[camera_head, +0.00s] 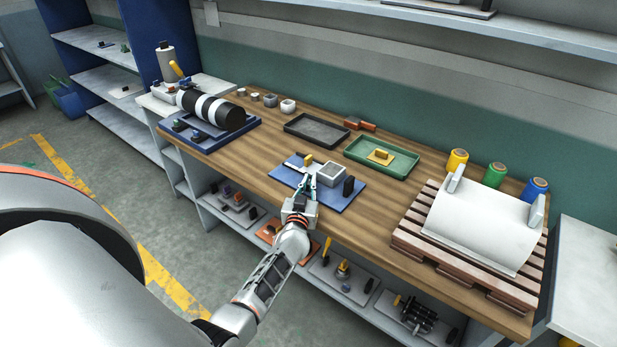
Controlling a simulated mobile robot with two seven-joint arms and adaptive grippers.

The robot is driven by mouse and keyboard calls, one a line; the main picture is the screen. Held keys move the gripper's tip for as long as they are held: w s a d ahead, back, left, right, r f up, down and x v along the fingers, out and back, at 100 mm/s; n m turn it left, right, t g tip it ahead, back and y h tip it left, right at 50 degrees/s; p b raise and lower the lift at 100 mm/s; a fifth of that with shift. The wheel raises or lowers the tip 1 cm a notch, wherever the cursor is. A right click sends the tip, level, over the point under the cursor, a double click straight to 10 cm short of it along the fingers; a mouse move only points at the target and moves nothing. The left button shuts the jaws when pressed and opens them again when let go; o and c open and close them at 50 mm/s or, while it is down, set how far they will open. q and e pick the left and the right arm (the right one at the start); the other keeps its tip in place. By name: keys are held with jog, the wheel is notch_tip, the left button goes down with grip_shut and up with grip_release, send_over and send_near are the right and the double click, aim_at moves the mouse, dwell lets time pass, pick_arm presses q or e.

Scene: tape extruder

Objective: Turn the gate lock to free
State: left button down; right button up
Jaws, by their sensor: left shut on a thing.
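A blue base plate (341,201) lies on the wooden bench near its front edge. It carries a grey square box (331,174), a small yellow block (308,160) and an upright black block (348,187). My left gripper (306,182) reaches over the plate from the front, just left of the grey box. It is shut on a small part there, apparently the gate lock, which its fingers mostly hide. I cannot make out which way the lock points. My right gripper is not in view.
A green tray (404,174) with a yellow piece and a dark tray (318,143) lie behind the plate. A black-and-white roller unit (211,109) stands left. A pallet with a white sheet (480,222) and coloured spools stand right. Bare bench surrounds the plate.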

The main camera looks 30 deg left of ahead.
pick_arm(q)
jog(key=shift+r+n+y, duration=0.1)
jog(key=shift+n+y, duration=0.2)
jog(key=shift+y, duration=0.1)
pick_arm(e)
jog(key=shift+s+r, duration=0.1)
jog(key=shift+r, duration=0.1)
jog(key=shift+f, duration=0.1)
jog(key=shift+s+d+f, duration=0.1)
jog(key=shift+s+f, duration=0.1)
pick_arm(q)
jog(key=c, duration=2.1)
grip_release()
jog(key=shift+c, duration=0.2)
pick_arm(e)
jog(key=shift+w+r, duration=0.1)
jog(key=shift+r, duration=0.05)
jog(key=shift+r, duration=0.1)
